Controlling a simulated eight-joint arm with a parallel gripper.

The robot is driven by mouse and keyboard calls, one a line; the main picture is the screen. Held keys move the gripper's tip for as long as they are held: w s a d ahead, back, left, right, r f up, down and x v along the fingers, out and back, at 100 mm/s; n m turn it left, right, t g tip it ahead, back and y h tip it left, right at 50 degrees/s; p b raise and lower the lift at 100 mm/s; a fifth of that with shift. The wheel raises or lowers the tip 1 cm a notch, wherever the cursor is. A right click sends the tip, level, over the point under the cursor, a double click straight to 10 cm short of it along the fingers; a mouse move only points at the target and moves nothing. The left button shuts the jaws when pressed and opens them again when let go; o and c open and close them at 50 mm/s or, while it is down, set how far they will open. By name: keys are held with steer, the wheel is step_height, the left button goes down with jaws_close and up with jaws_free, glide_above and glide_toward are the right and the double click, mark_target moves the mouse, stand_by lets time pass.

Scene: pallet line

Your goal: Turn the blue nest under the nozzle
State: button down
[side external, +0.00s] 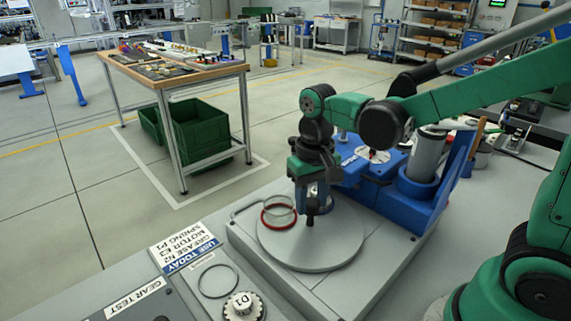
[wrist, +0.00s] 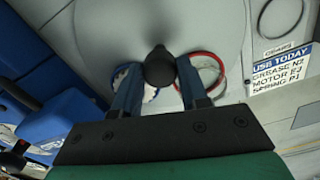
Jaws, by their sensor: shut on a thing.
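A round grey turntable (side external: 305,254) lies flat on a grey base, with a black knob (side external: 311,217) standing on it. My gripper (side external: 312,200) points down over the turntable, its fingers shut on the knob; the knob also shows between the fingertips in the wrist view (wrist: 159,64). A red-rimmed nest (side external: 278,217) sits on the disc left of the knob in the side view. In the wrist view a blue-rimmed nest (wrist: 150,95) is partly hidden behind the left finger, and the red one (wrist: 222,70) is right of the knob. I cannot make out the nozzle.
A blue fixture (side external: 355,178) and a grey cylinder (side external: 428,158) stand behind and right of the turntable. In front left are a "USE TODAY" card (side external: 186,252), a dark ring (side external: 218,281) and a gear marked D1 (side external: 243,306). The disc's front is bare.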

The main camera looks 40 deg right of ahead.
mark_target(312, 202)
steer(key=shift+m, duration=2.9)
steer(key=shift+c, duration=2.3)
jaws_free()
steer(key=shift+r, duration=2.8)
